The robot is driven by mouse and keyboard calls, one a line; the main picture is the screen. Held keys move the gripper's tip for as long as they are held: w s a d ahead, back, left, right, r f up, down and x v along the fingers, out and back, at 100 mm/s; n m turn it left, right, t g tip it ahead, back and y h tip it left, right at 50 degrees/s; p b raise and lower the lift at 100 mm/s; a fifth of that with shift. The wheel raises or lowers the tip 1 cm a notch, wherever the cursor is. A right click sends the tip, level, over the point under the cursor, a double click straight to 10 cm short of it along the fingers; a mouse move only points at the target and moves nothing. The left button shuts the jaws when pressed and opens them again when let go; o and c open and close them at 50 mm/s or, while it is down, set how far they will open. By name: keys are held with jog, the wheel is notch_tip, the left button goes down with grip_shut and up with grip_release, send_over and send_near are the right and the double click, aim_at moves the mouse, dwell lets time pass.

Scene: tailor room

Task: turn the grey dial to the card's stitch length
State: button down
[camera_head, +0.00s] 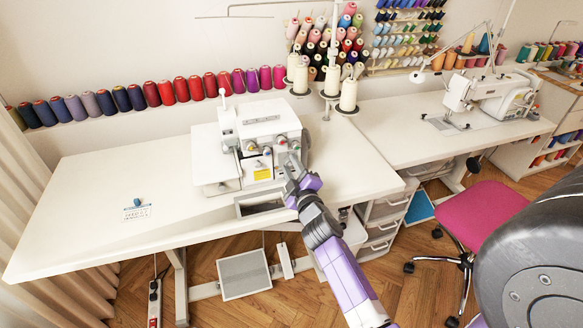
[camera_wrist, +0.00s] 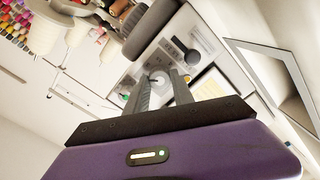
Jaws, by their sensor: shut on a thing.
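The white sewing machine (camera_head: 259,125) stands on the white table, with several small dials on its front. My gripper (camera_head: 291,162) reaches the right side of that front, and its fingers hide part of it. In the wrist view my gripper (camera_wrist: 161,84) has its two dark fingers on either side of the round grey dial (camera_wrist: 158,75), shut on it. The dial's setting is too small to read. A white card (camera_head: 137,213) with a blue header lies at the left of the table; its print is too small to read. A small blue object (camera_head: 137,202) is at its upper edge.
Cream thread cones (camera_head: 348,95) stand behind the machine on the right. A row of coloured spools (camera_head: 168,92) lines the wall. Left of the machine the table (camera_head: 85,205) is mostly clear. A pink chair (camera_head: 482,215) is on the right.

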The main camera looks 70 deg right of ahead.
jog(key=shift+n, duration=0.5)
jog(key=c, duration=1.1)
grip_release()
jog(key=shift+a, duration=0.1)
jog(key=b+v, duration=0.2)
jog(key=v, duration=0.4)
jog(key=shift+s+a+f, duration=0.15)
jog(key=shift+s, duration=0.05)
jog(key=shift+s+a, duration=0.4)
jog(key=shift+a, duration=0.05)
